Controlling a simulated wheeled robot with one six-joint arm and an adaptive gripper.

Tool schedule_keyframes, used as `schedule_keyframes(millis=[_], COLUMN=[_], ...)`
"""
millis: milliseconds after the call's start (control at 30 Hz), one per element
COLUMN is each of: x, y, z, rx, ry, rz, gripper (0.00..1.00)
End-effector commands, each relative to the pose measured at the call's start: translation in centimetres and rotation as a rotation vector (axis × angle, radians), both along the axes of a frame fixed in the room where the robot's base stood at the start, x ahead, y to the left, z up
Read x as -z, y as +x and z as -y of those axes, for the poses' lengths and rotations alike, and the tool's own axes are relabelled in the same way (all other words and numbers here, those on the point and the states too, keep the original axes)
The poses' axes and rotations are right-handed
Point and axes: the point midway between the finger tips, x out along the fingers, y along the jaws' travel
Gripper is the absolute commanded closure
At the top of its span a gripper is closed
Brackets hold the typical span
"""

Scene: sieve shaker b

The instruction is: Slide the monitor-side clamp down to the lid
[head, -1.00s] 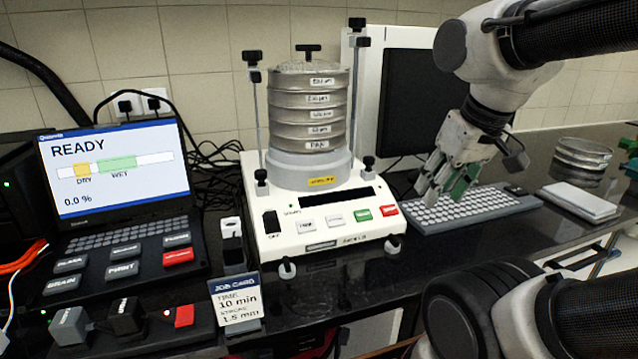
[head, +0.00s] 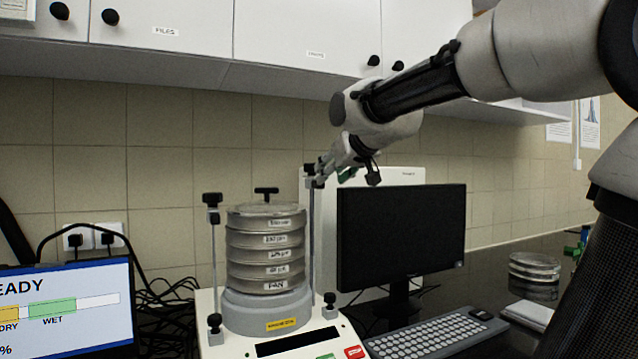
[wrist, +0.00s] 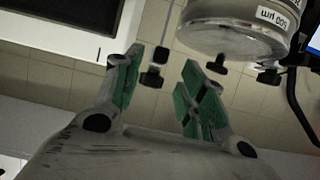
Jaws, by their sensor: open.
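The monitor-side clamp (head: 311,182) is a small black piece at the top of the right-hand rod (head: 312,245), well above the lid (head: 266,209) of the sieve stack. In the upside-down wrist view, the clamp (wrist: 152,77) shows between my green-padded fingers. My gripper (head: 326,174) is open at that clamp, coming from the upper right; its fingers also show in the wrist view (wrist: 163,62). I cannot tell whether a pad touches the clamp. The other clamp (head: 212,201) is high on the left-hand rod, and a black T-shaped knob (head: 266,191) stands over the lid.
The sieve stack (head: 266,250) stands on the white shaker base (head: 208,305). A black monitor (head: 400,235) and keyboard (head: 435,338) are to the right. A laptop screen (head: 65,305) is at the left.

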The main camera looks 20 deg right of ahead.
Motion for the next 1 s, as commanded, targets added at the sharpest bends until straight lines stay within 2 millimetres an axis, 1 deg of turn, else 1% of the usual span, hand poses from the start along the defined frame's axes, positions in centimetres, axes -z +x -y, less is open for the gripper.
schedule_keyframes(millis=[33, 100, 167, 400, 500, 667, 900, 967, 1000], x=[-0.4, -0.4, -0.1, 1.6, 2.1, 2.4, 2.4, 2.4, 2.4], y=[0.4, 1.0, 1.7, 5.4, 6.5, 7.4, 7.5, 7.5, 7.5], z=[0.0, 0.0, 0.0, 0.0, 0.0, 0.0, 0.0, 0.0, 0.0], rx=[0.000, 0.001, 0.001, 0.001, 0.001, 0.001, 0.001, 0.001, 0.001], ry=[0.001, 0.002, 0.002, 0.002, 0.002, 0.002, 0.002, 0.002, 0.002], rz=[0.021, 0.034, 0.034, 0.030, 0.031, 0.033, 0.033, 0.032, 0.032], gripper=[0.59, 0.59, 0.59, 0.59, 0.59, 0.59, 0.59, 0.70, 0.77])
